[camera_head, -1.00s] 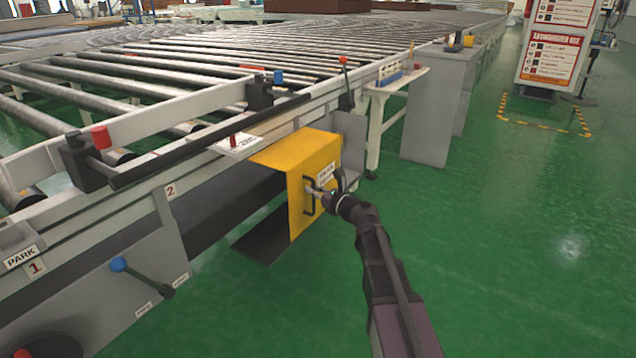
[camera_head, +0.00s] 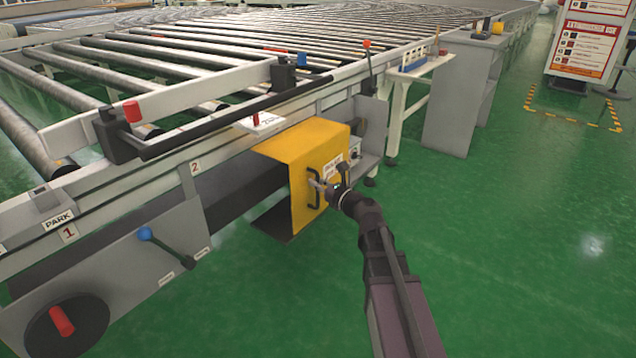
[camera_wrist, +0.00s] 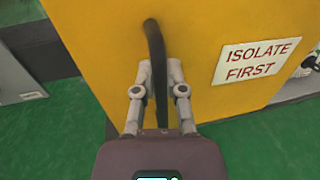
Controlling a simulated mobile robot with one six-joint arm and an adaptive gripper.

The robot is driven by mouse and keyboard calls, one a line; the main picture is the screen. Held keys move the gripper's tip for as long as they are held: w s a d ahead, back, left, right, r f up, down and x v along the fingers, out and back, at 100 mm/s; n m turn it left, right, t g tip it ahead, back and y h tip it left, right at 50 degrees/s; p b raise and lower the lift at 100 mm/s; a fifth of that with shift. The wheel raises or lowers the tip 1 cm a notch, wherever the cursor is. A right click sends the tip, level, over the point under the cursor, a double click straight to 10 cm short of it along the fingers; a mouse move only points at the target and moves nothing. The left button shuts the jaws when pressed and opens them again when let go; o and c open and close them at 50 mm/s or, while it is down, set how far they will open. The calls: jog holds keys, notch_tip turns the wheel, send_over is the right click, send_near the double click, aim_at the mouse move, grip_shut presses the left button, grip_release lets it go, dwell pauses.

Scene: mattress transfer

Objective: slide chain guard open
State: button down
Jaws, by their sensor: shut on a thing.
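The yellow chain guard (camera_head: 308,150) sits on the side of the conveyor frame, and it fills the upper part of the wrist view (camera_wrist: 110,40). A black bar handle (camera_head: 313,192) stands on its front face, left of a white "ISOLATE FIRST" label (camera_wrist: 255,60). My gripper (camera_head: 324,187) is shut on the handle. In the wrist view, its two fingers (camera_wrist: 158,72) are on either side of the black handle (camera_wrist: 154,38). To the right of the guard a gap shows a small light-coloured part (camera_head: 355,148), partly hidden.
The roller conveyor (camera_head: 180,65) runs along the left and back. A blue-knobbed lever (camera_head: 146,234) and a red-handled dial (camera_head: 66,318) are on the grey panel at left. A grey cabinet (camera_head: 455,110) stands behind.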

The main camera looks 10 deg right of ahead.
jog(key=c, duration=0.7)
grip_release()
jog(key=shift+w, duration=0.1)
jog(key=shift+d, duration=0.1)
jog(key=shift+v, duration=6.05)
